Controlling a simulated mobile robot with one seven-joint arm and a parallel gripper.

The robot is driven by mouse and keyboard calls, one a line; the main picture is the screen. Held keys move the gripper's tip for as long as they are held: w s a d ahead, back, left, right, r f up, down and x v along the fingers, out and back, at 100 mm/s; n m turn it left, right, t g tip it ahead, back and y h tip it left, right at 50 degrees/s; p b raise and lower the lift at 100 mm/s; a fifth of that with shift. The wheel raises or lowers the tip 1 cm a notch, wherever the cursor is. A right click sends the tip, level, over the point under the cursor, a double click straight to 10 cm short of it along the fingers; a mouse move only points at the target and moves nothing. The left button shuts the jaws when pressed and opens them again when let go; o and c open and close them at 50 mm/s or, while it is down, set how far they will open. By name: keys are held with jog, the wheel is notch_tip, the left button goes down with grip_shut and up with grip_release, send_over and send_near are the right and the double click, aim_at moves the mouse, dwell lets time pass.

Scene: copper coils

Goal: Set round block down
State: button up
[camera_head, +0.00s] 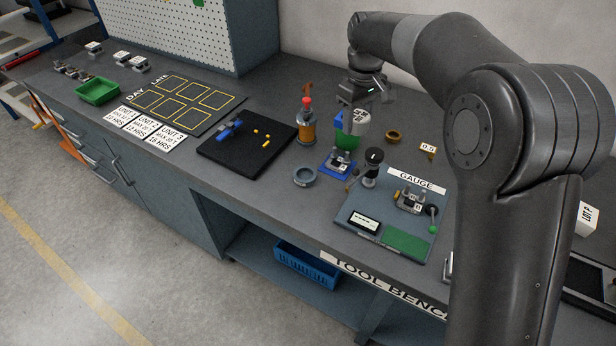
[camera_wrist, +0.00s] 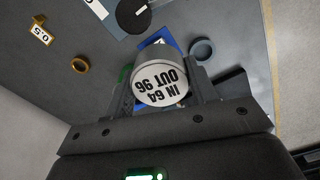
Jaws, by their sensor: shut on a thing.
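The round block (camera_wrist: 160,84) is a grey cylinder with a white face marked "IN 64 OUT 96". In the wrist view it sits between the two fingers of my gripper (camera_wrist: 163,96), which is shut on it. In the head view the block (camera_head: 358,119) hangs below my gripper (camera_head: 362,102), above the bench. A green holder (camera_head: 346,141) with a blue piece (camera_head: 339,121) shows just behind or below it. I cannot tell the gap between the block and the holder or bench.
A blue stand with a metal part (camera_head: 338,160), a grey ring (camera_head: 305,176) and a brass ring (camera_head: 392,136) are nearby. An orange bottle with a red top (camera_head: 307,122) stands left. The gauge board (camera_head: 375,238) lies in front. A black mat (camera_head: 222,150) is farther left.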

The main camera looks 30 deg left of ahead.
jog(key=s+a+f+n, duration=0.15)
jog(key=s+a, duration=0.45)
jog(key=a, duration=0.6)
jog(key=shift+n, duration=0.35)
jog(key=shift+w+d+f, duration=0.15)
jog(key=shift+f, duration=3.55)
jog(key=shift+w+d+f, duration=0.1)
jog(key=shift+f, duration=3.55)
jog(key=shift+f, duration=0.15)
jog(key=shift+f, duration=0.35)
jog(key=o, duration=1.1)
notch_tip(320, 180, up, 13)
